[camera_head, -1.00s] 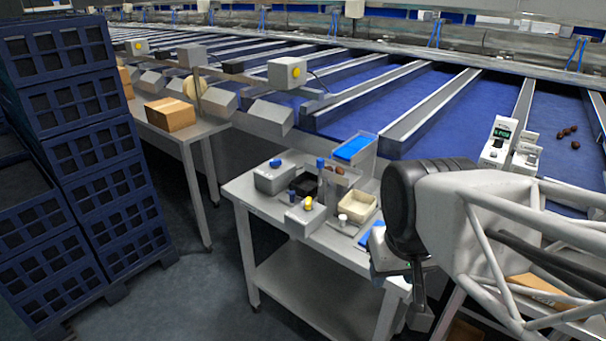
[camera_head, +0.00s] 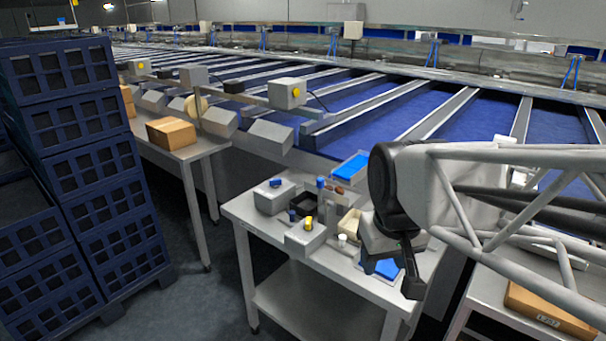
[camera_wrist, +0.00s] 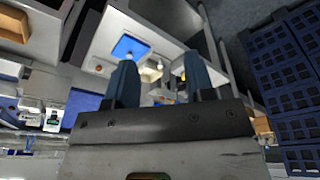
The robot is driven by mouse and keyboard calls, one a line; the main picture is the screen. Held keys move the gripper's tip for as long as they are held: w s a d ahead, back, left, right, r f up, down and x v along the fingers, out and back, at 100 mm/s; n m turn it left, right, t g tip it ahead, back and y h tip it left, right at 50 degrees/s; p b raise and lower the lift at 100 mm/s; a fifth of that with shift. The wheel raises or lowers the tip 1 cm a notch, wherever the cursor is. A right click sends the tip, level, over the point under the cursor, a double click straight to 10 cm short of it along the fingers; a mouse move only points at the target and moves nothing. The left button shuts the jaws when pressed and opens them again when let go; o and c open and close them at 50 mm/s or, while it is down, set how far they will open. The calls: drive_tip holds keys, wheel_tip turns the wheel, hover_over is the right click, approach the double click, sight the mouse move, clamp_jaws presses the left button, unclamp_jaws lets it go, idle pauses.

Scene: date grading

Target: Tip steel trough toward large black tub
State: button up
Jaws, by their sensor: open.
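My gripper (camera_head: 390,279) is in front of the right part of the steel bench, above the bench top. In the wrist view its two blue-grey fingers (camera_wrist: 159,78) stand apart with nothing between them. A small black tub (camera_head: 303,203) sits on the bench, to the left of my gripper. A few brown dates (camera_head: 338,189) show behind it, near a blue-capped bottle, but the steel trough cannot be clearly made out at this size. A cream tray (camera_head: 349,223) is partly hidden behind my arm.
The bench (camera_head: 300,262) also carries a grey box (camera_head: 273,198), a yellow-topped device (camera_head: 306,235), a white jar (camera_head: 342,241) and a blue tray (camera_head: 351,167). Blue crates (camera_head: 100,165) stack at left. A cardboard box (camera_head: 545,312) sits at lower right. Grading lanes run behind.

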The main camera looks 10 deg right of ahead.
drive_tip(key=w+r+n, duration=0.2)
drive_tip(key=w+r, duration=0.1)
drive_tip(key=w, duration=0.9)
drive_tip(key=n+g, duration=0.2)
drive_tip(key=n, duration=0.4)
hover_over(320, 179)
drive_tip(key=f, duration=0.5)
drive_tip(key=shift+s+d+f, duration=0.1)
drive_tip(key=shift+s+f, duration=0.2)
drive_tip(key=shift+f, duration=0.1)
drive_tip(key=shift+w+f, duration=0.2)
drive_tip(key=shift+w, duration=0.25)
drive_tip(key=shift+f, duration=3.9)
